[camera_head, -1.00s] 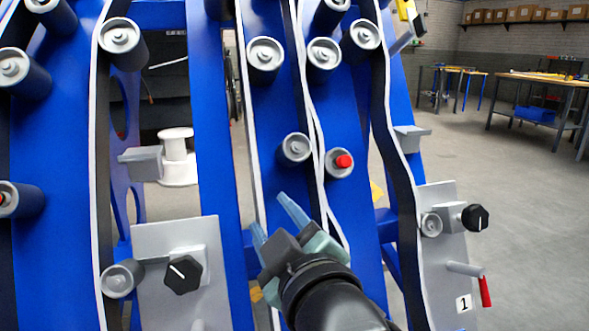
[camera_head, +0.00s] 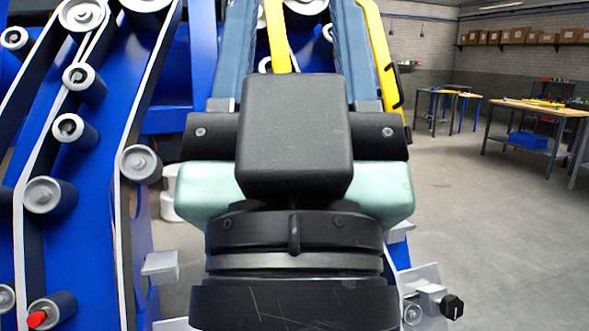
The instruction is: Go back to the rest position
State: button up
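My gripper (camera_head: 298,25) fills the middle of the head view, seen from behind. Its two blue-grey fingers point up the picture and stand wide apart, so it is open. I see nothing held between them. Its dark body and pale green housing hide much of the blue harvester chassis (camera_head: 176,65) behind it. The fingertips lie near the top edge of the view, in front of the chassis' upper part.
Rollers and belts, one roller with a red cap (camera_head: 37,318), cover the chassis at left. Yellow bars (camera_head: 378,50) show behind the fingers. A black knob (camera_head: 452,307) sits at lower right. Floor (camera_head: 500,240) at right is clear, with workbenches (camera_head: 540,108) farther back.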

notch_tip(320, 180, up, 20)
jog(key=p, duration=1.7)
jog(key=shift+p, duration=0.3)
